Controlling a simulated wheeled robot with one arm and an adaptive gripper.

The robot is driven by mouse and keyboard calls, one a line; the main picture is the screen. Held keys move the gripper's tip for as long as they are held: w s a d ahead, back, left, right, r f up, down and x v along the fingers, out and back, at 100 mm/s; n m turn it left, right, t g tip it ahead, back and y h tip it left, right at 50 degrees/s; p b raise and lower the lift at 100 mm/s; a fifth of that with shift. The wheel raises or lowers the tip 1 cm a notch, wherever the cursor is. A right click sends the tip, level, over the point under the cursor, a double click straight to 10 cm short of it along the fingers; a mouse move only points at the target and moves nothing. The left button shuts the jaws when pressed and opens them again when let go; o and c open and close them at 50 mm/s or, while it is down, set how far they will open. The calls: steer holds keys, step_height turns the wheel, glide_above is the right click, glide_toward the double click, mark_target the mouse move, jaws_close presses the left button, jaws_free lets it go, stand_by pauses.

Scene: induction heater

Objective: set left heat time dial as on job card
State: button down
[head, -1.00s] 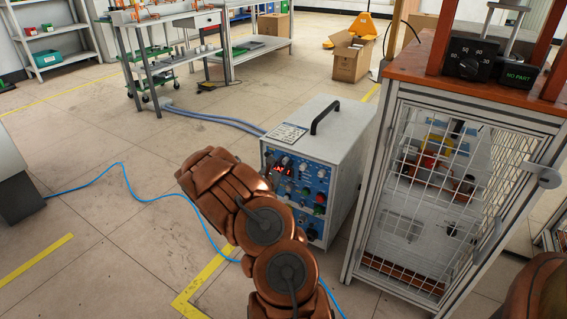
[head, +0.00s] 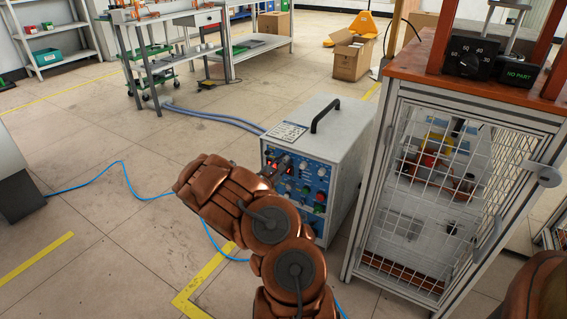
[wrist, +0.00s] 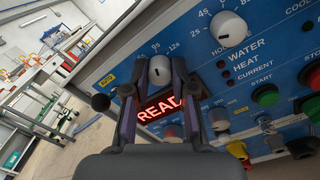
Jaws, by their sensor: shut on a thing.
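In the wrist view, my gripper (wrist: 158,80) is closed around a pale round dial (wrist: 160,69) on the blue panel, one finger on each side. A dark mark shows on the dial's face.
A red lit display (wrist: 158,106) reading "READ", partly hidden, is behind the fingers. Green and red buttons (wrist: 265,94) are at the right. A caged stand (head: 440,190) is right of the heater. A blue cable (head: 90,180) crosses the open floor at left.

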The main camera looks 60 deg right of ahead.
steer(key=c, duration=1)
jaws_free()
steer(key=shift+o, duration=0.2)
steer(key=a, duration=1.2)
steer(key=shift+s+f, duration=0.15)
steer(key=shift+s, duration=0.3)
